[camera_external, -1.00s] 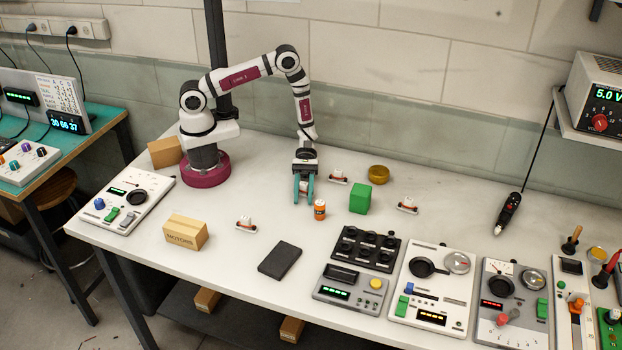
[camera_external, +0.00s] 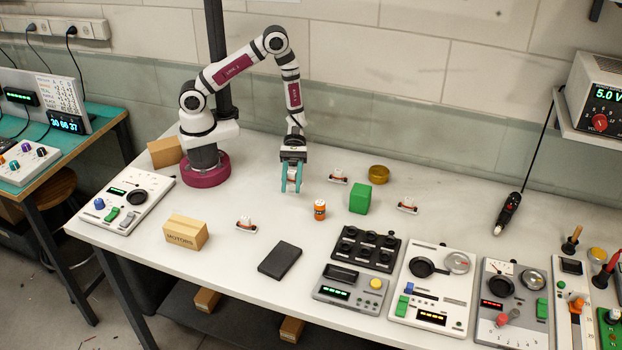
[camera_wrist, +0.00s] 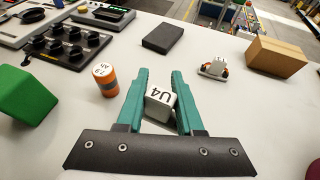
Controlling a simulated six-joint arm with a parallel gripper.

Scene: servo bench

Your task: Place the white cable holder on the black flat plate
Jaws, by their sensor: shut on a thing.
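My gripper (camera_external: 291,184) is above the table, left of an orange canister. In the wrist view its teal fingers (camera_wrist: 160,85) are shut on a white block (camera_wrist: 161,104) marked "U4". I cannot tell whether this block is the white cable holder. The black flat plate (camera_external: 280,261) lies bare on the table, in front of my gripper in the external view; it also shows at the top middle of the wrist view (camera_wrist: 163,38). A small white part on a dark and orange base (camera_external: 246,224) stands left of the plate; it shows in the wrist view too (camera_wrist: 213,68).
The orange canister (camera_external: 319,210) and a green cube (camera_external: 361,198) stand right of my gripper. A cardboard box (camera_external: 186,233) is at the left. Two more white parts (camera_external: 338,177) (camera_external: 407,206) stand nearby. A black knob panel (camera_external: 364,248) lies right of the plate. The table between gripper and plate is clear.

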